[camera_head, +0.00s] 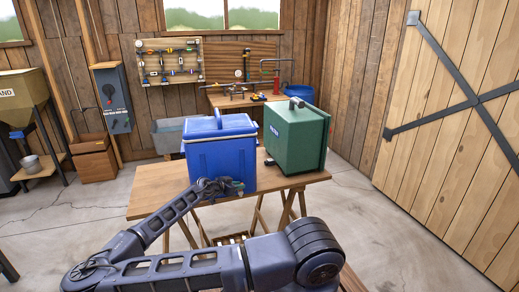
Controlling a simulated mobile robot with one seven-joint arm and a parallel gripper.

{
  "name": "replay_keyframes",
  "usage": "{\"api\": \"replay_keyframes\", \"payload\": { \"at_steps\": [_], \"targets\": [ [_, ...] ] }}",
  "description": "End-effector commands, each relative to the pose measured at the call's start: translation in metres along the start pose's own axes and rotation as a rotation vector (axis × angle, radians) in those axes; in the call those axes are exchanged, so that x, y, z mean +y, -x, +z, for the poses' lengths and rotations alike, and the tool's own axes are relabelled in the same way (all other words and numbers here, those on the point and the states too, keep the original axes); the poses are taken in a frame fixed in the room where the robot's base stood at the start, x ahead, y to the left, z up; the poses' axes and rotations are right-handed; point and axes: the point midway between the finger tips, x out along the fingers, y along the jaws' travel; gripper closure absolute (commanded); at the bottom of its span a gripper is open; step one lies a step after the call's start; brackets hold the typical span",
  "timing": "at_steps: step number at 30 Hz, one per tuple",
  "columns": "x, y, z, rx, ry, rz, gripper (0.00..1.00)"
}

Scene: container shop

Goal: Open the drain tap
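A blue cooler box (223,158) with its blue lid (218,127) stands on the wooden trestle table (158,184). My dark arm reaches up from the lower left of the view. My gripper (231,187) is at the lower part of the cooler's front face. No drain tap can be made out clearly; the gripper covers the low front of the cooler where small parts show. The fingers are too small to tell whether they are open or shut, or whether they touch anything.
A green box (296,138) with a dark handle stands on the table right of the cooler. Behind are a workbench (247,100) with tools, a grey tub (168,135) and a tool board (169,62). A large wooden door (455,130) is at right. The table's left part is bare.

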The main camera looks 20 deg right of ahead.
Motion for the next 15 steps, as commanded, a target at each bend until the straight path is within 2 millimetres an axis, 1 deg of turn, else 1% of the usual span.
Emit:
{"api": "replay_keyframes", "payload": {
  "at_steps": [2,3,15],
  "targets": [
    [-0.001,0.002,0.0,0.002,-0.005,0.016,0.81],
    [-0.001,0.011,0.0,0.0,-0.005,0.011,0.81],
    [-0.002,0.074,0.0,0.0,-0.005,0.011,0.81]
  ]
}}
